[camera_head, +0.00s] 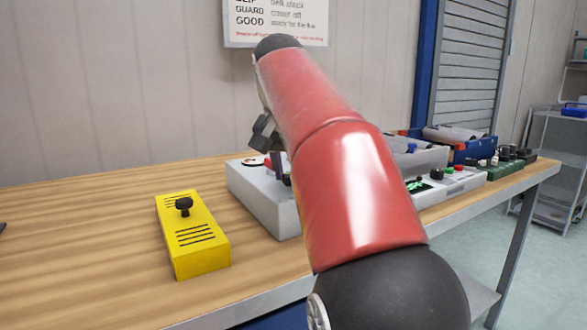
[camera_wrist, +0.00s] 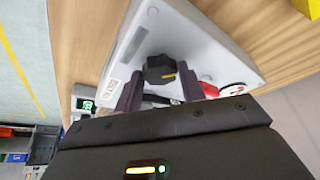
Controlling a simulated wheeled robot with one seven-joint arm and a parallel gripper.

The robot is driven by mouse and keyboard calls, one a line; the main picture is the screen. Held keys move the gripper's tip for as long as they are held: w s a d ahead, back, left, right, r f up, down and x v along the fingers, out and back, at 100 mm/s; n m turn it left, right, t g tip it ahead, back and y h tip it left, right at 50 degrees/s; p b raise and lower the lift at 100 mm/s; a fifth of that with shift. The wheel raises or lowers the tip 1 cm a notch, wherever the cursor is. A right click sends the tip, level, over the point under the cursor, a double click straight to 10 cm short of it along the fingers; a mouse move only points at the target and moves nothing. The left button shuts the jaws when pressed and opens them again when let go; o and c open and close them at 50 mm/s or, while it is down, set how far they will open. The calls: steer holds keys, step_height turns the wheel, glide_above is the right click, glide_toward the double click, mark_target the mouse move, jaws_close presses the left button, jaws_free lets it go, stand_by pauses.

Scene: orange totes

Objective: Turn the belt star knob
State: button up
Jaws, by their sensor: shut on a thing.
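A black knob (camera_wrist: 160,70) with a yellow-orange mark stands on a light grey box (camera_wrist: 205,48). In the wrist view, my gripper (camera_wrist: 160,86) has one dark finger on each side of this knob and is shut on it. In the head view, the grey box (camera_head: 262,203) is on the bench, partly behind my red arm. My gripper (camera_head: 278,168) is mostly hidden there, and the knob cannot be made out. A yellow slotted box (camera_head: 190,248) to the left carries another black knob (camera_head: 183,205).
A red-and-white dial (camera_wrist: 232,89) and a red part (camera_wrist: 208,89) are on the grey box close to my right finger. Control boxes (camera_head: 455,184) and blue bins (camera_head: 470,148) stand farther right on the wooden bench (camera_head: 90,260). The bench's left part is mostly clear.

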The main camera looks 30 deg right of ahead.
steer(key=shift+m, duration=0.6)
steer(key=o, duration=1)
steer(key=shift+c, duration=0.2)
steer(key=shift+r, duration=0.1)
steer(key=v, duration=0.7)
steer(key=shift+a+r, duration=0.25)
